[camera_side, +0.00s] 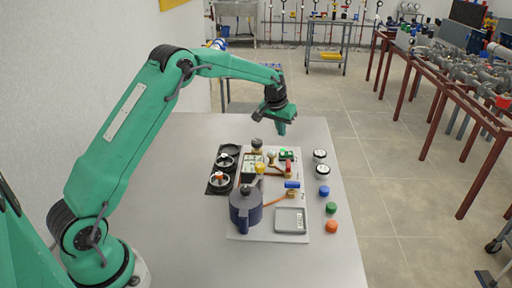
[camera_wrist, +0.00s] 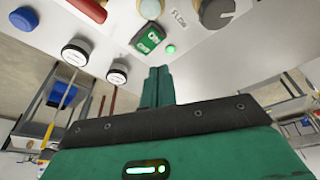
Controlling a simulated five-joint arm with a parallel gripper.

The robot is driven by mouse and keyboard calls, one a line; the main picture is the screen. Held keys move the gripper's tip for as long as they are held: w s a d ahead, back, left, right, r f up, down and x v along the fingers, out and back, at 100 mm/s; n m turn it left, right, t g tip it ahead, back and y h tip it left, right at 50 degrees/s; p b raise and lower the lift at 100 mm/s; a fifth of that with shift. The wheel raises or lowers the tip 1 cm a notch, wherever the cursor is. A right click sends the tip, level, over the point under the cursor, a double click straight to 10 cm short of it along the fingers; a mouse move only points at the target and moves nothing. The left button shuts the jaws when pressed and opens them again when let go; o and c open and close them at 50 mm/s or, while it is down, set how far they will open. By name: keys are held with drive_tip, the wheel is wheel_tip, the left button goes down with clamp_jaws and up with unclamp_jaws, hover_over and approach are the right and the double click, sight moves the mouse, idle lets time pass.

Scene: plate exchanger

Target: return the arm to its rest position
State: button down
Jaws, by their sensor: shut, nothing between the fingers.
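My green arm reaches over the grey table (camera_side: 160,225) in the side view. My gripper (camera_side: 281,130) hangs above the far part of the white panel board (camera_side: 298,233), apart from it and pointing down. In the wrist view my gripper (camera_wrist: 157,72) shows two green fingers pressed together, with nothing between them. The board carries a green switch (camera_wrist: 148,38), a dark blue pump-like part (camera_side: 245,208), a grey tray and several knobs.
A white wall (camera_side: 120,40) stands left. Air above the table is clear.

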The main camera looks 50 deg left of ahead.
drive_tip(key=s+d+r+m+t, duration=0.1)
drive_tip(key=s+d+r, duration=0.2)
drive_tip(key=s+r, duration=0.55)
drive_tip(key=s+d+r, duration=0.4)
drive_tip(key=s+r, duration=0.4)
drive_tip(key=s, duration=0.1)
drive_tip(key=s+d+f+m, duration=0.1)
drive_tip(key=s+d, duration=0.1)
drive_tip(key=s, duration=0.9)
drive_tip(key=s+d+m+t, duration=0.1)
drive_tip(key=s, duration=1.1)
drive_tip(key=shift+d+f+h, duration=0.3)
drive_tip(key=shift+d+f, duration=0.05)
drive_tip(key=shift+f, duration=0.05)
